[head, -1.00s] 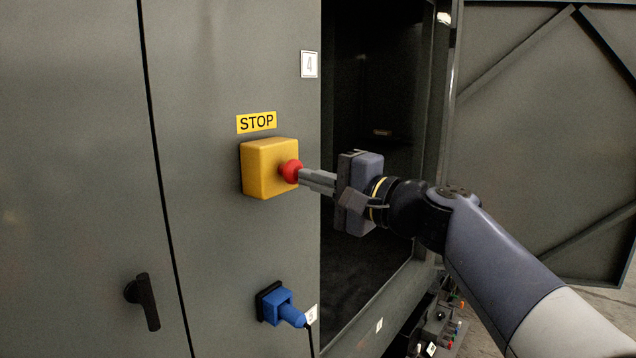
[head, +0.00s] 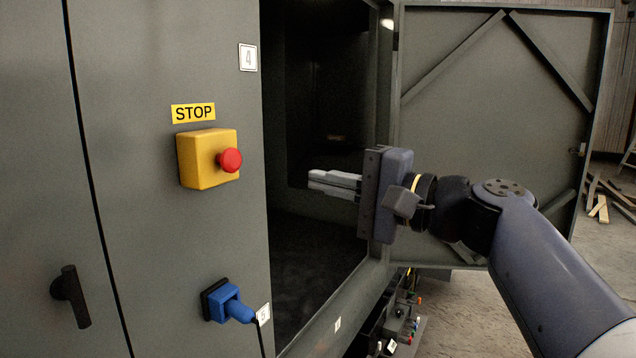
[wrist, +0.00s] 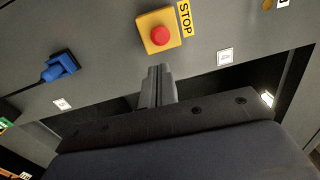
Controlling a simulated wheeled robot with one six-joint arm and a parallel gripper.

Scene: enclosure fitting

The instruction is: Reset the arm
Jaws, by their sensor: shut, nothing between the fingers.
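My gripper (head: 312,180) is shut and empty. In the head view it points left, to the right of the red stop button (head: 229,160) and apart from it, in front of the dark open compartment. The button sits on a yellow box (head: 200,170) under a yellow STOP label (head: 193,112) on the grey cabinet front. In the wrist view my shut fingers (wrist: 158,72) point toward the yellow box (wrist: 145,28), and the red button (wrist: 159,36) shows just beyond the tips.
A blue plug (head: 228,303) sits in a socket low on the cabinet, beside a black handle (head: 70,296). An open grey door (head: 480,130) stands behind my arm. Several small coloured parts (head: 408,325) lie low beside the cabinet. Wood scraps (head: 603,205) lie on the floor at right.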

